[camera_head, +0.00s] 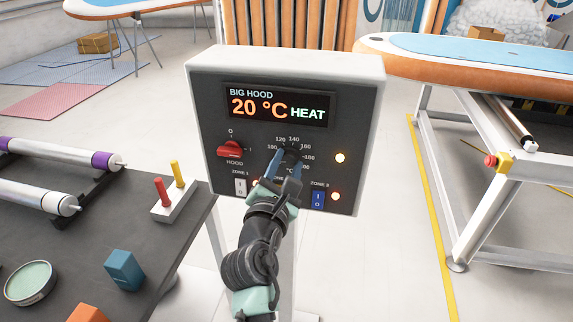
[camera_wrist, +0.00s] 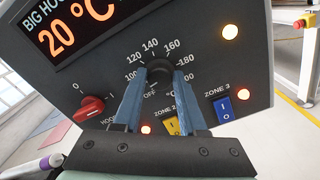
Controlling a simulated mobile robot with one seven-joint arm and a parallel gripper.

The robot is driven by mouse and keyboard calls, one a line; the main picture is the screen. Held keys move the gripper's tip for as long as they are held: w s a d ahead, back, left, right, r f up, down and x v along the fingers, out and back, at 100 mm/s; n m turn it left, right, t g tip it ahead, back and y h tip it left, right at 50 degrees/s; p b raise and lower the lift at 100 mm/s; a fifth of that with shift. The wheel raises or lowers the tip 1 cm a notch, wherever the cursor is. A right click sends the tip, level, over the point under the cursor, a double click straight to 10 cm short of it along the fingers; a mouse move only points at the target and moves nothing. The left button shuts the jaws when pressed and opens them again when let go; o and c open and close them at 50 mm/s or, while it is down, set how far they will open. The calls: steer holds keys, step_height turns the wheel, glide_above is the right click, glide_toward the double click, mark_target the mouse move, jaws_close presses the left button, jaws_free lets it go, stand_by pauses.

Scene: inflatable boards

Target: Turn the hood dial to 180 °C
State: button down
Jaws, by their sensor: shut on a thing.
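The control box (camera_head: 210,115) labelled BIG HOOD stands ahead of me, and its display (camera_head: 278,106) reads 20 °C HEAT. The black hood dial (camera_wrist: 159,72) sits in a ring of numbers, with 120 to 180 readable and OFF at the lower left. My gripper (camera_wrist: 157,82) is shut on the dial, with one blue finger on each side of it. In the head view my gripper (camera_head: 291,156) covers much of the dial, and its pointer cannot be made out.
A red HOOD switch (camera_head: 230,149) is left of the dial. ZONE switches lie below, including a blue one (camera_head: 317,200); lights glow at right. A dark table (camera_head: 160,225) with rollers is at left. A board on a white frame (camera_head: 480,190) stands at right.

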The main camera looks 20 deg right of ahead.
steer(key=m, duration=0.2)
steer(key=m+b, duration=0.1)
steer(key=m, duration=0.1)
steer(key=shift+f+m, duration=0.2)
steer(key=shift+m, duration=0.1)
steer(key=m+b, duration=0.2)
steer(key=m, duration=0.2)
steer(key=shift+m, duration=0.3)
steer(key=m+b, duration=0.2)
steer(key=m, duration=0.3)
steer(key=shift+f+b, duration=0.2)
steer(key=shift+b, duration=0.2)
steer(key=m+b, duration=0.2)
steer(key=m, duration=0.3)
steer(key=shift+b, duration=0.4)
steer(key=m+b, duration=0.2)
steer(key=m, duration=0.2)
steer(key=shift+f+b, duration=0.1)
steer(key=shift+b, duration=0.3)
steer(key=m+b, duration=0.2)
steer(key=m, duration=0.3)
steer(key=shift+a+b, duration=0.15)
steer(key=shift+b, duration=0.25)
steer(key=m+b, duration=0.2)
steer(key=m, duration=0.2)
steer(key=shift+w+m+b, duration=0.1)
steer(key=shift+m+b, duration=0.2)
steer(key=shift+b, duration=0.05)
steer(key=shift+m+b, duration=1.1)
steer(key=shift+m, duration=1.1)
